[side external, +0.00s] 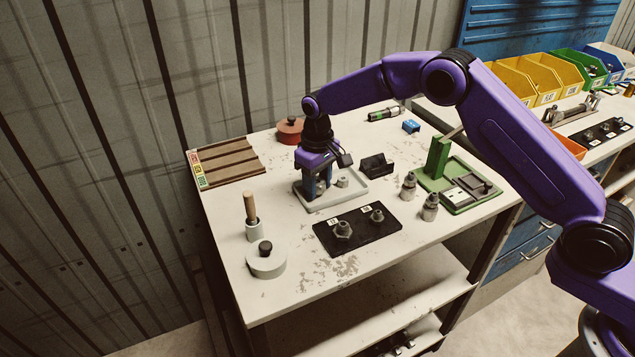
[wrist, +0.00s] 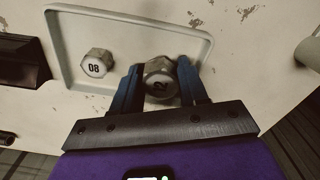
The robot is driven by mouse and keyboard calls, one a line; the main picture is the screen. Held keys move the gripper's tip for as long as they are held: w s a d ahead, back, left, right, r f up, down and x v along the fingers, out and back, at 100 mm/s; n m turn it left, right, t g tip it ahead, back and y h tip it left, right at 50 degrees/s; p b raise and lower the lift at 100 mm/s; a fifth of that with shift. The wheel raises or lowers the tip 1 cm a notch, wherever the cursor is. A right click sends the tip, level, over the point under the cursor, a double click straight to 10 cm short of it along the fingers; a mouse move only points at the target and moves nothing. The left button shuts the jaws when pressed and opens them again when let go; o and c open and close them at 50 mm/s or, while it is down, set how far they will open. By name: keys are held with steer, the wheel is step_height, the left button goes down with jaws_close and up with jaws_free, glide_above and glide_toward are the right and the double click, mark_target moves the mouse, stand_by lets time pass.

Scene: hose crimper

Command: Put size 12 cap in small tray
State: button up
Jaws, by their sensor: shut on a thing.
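My gripper (side external: 318,192) points down over the left part of the small pale tray (side external: 353,194). In the wrist view my gripper (wrist: 160,78) is shut on a grey hex cap (wrist: 161,82), one blue finger on each side. The number on its top looks like 12, partly blurred. This cap is inside the tray's outline; I cannot tell whether it touches the tray floor. The tray's rim (wrist: 130,17) shows in the wrist view. A second hex cap (wrist: 96,63), marked 08, sits in the tray, apart from my fingers; it also shows in the side view (side external: 342,182).
A black board (side external: 359,240) with two hex fittings lies in front of the tray. A black block (side external: 376,165) stands behind right, and two metal fittings (side external: 409,184) stand to the right. A green fixture (side external: 440,160) is farther right. A wooden-handled tool (side external: 250,208) stands left.

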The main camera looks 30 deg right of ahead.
mark_target(318, 182)
steer(key=shift+f, duration=0.5)
steer(key=shift+f, duration=0.15)
steer(key=o, duration=1)
steer(key=shift+s, duration=0.1)
step_height(318, 182, up, 13)
steer(key=shift+r, duration=0.2)
